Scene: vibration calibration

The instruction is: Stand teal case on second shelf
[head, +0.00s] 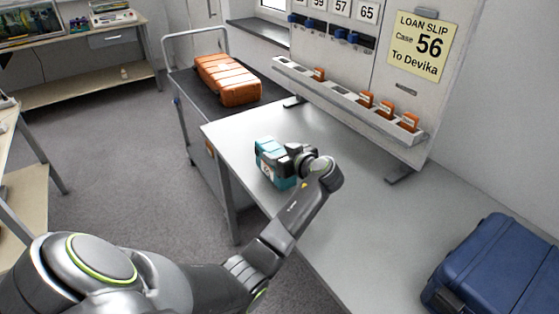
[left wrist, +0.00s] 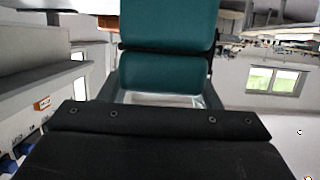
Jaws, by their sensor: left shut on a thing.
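The teal case (head: 268,158) is a small box over the left part of the grey table (head: 345,215). My left gripper (head: 290,163) is shut on it, and the gripper and wrist hide its right side. In the left wrist view the teal case (left wrist: 168,70) fills the upper middle, in front of the dark gripper body. I cannot tell whether the case touches the table. My right gripper is not in view. I cannot tell which surface is the second shelf; a bench (head: 75,90) with a lower board stands at the far left.
An orange case (head: 227,78) lies on a dark trolley (head: 185,85) behind the table. A blue case (head: 500,270) sits at the table's right. A white rack (head: 345,100) with several orange tags stands along the back, under a panel with a yellow loan slip (head: 419,45).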

